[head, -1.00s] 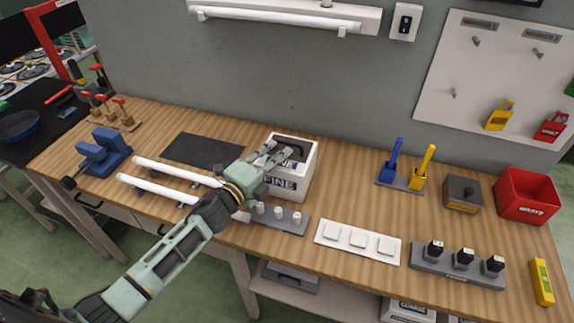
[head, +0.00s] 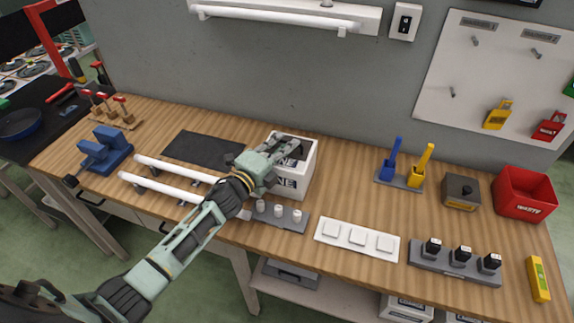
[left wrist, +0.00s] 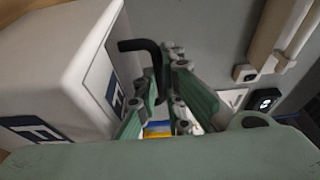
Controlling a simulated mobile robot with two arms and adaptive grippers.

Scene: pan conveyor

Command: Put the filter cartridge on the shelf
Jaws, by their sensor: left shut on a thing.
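The filter cartridge (head: 306,165) is a white box with a dark label and a black handle on top. It stands upright on the wooden workbench (head: 375,205), behind the grey peg rack. My left gripper (head: 293,148) reaches over its top from the left and is shut on the handle. In the left wrist view, the white cartridge (left wrist: 50,70) fills the left side, and the bent black handle (left wrist: 150,52) runs to the fingers (left wrist: 172,85). My arm hides part of its front. A lower shelf (head: 342,293) shows under the bench, with similar white boxes (head: 408,308) on it.
White tubes (head: 165,189) and a dark mat (head: 203,150) lie left.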

